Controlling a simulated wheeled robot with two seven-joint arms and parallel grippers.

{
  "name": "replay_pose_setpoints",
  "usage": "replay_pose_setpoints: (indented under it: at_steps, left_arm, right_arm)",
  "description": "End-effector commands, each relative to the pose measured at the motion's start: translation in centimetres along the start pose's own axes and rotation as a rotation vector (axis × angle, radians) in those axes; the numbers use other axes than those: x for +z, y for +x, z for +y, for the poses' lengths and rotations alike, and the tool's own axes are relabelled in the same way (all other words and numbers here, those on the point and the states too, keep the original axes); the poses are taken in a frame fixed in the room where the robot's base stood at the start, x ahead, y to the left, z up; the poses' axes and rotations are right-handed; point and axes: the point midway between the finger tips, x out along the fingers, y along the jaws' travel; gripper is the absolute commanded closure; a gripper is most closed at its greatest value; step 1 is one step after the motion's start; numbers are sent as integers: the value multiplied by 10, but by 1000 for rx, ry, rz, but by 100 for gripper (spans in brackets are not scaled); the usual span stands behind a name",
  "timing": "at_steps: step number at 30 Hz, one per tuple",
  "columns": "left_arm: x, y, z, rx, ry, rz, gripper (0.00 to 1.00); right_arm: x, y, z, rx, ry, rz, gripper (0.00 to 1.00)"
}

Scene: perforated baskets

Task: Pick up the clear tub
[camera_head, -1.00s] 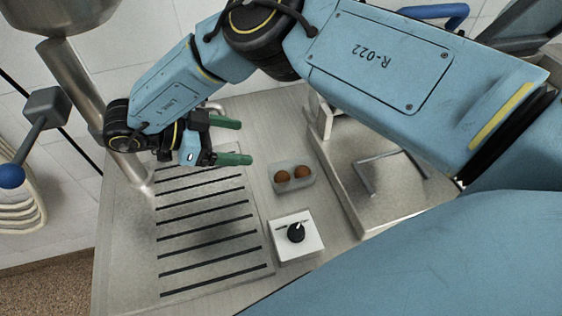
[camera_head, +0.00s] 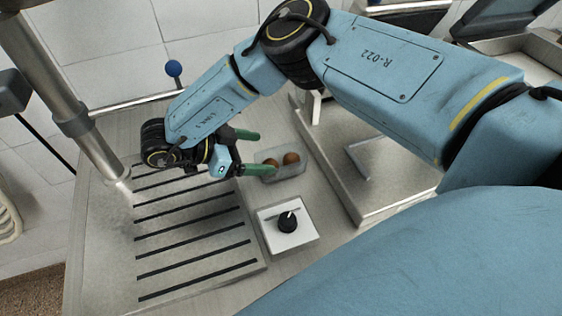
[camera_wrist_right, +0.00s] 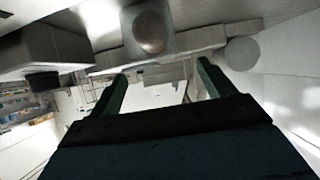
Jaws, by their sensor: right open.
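The clear tub (camera_head: 291,171) stands on the counter right of centre in the head view, with two brown round items in it. In the right wrist view the tub (camera_wrist_right: 148,18) shows at the top centre, ahead of the fingers, with one brown item visible through it. My right gripper (camera_head: 264,153) is open, its green fingers pointing right towards the tub. In the head view the lower finger overlaps the tub's left side; I cannot tell whether it touches. In the wrist view nothing is between the fingers (camera_wrist_right: 162,82). My left gripper is not in view.
A white box with a black knob (camera_head: 287,223) stands just in front of the tub. A slotted metal drain plate (camera_head: 190,235) lies to the left. A metal appliance base (camera_head: 375,190) stands right of the tub. A steel post (camera_head: 75,115) rises at the left.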

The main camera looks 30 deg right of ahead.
Motion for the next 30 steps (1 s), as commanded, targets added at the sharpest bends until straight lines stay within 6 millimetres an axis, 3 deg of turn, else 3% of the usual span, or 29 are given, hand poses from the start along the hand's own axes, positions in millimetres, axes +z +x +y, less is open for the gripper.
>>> replay_pose_setpoints:
  at_steps: [12,21,30]
  left_arm:
    - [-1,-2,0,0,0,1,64]
    - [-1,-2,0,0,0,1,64]
    - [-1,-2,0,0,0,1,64]
  right_arm:
    - [4,50,4,2,-1,-1,18]
    - [4,53,4,0,-1,-1,19]
    - [4,53,4,0,0,-1,59]
